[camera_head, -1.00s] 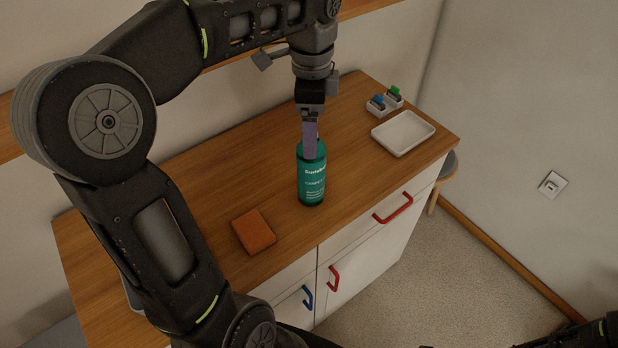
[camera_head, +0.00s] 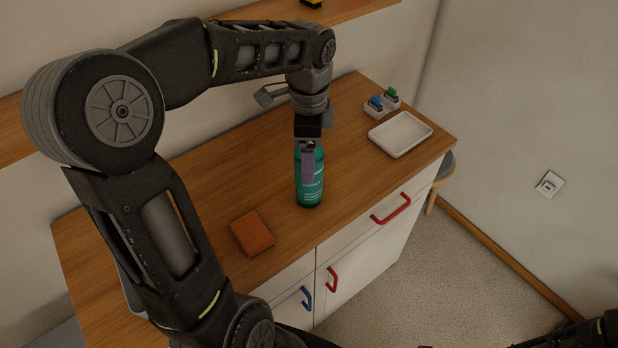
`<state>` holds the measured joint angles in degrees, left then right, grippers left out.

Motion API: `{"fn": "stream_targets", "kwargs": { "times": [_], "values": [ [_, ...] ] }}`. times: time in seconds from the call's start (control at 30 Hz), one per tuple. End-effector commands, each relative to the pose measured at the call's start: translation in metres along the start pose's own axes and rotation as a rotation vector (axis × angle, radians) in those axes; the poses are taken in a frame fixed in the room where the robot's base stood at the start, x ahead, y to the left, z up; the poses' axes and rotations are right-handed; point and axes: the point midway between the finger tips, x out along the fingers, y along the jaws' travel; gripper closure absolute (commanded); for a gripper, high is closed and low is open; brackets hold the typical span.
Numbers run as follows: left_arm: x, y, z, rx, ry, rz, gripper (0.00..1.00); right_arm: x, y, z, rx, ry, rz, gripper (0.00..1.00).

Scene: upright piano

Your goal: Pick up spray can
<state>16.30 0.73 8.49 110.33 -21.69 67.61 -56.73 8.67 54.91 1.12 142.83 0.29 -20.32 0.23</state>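The spray can (camera_head: 311,190) is a teal-green cylinder with white lettering. It stands upright on the wooden cabinet top, near its front edge. My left gripper (camera_head: 308,176) points straight down at the can, with a finger in front of the can's upper part and covering some of the lettering. The far finger is hidden, so I cannot tell whether the fingers are closed on the can. My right gripper is not in view; only a piece of my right arm shows at the bottom right corner.
An orange-brown block (camera_head: 252,234) lies left of the can. A white tray (camera_head: 400,134) and small white holders (camera_head: 381,106) with blue and green items stand at the back right. The white cabinet front has red handles (camera_head: 391,209) and a blue handle (camera_head: 307,298).

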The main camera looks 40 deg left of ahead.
Motion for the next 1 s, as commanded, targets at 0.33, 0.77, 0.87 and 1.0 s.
{"fn": "stream_targets", "kwargs": {
  "times": [0.33, 0.77, 0.87, 1.0],
  "values": [
    [-0.0002, 0.0, -0.0001, 0.0, 0.0, 0.0, 0.19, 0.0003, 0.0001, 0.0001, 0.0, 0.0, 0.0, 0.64],
    [-0.0003, 0.0, -0.0002, 0.0, 0.0, 0.0, 0.4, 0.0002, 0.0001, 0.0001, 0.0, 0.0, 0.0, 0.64],
    [-0.0003, 0.0, -0.0002, 0.0, 0.0, 0.0, 0.49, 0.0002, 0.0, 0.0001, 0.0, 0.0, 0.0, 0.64],
    [-0.0003, 0.0, -0.0002, 0.0, 0.0, 0.0, 0.6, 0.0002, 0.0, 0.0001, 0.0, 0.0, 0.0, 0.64]
  ]
}}
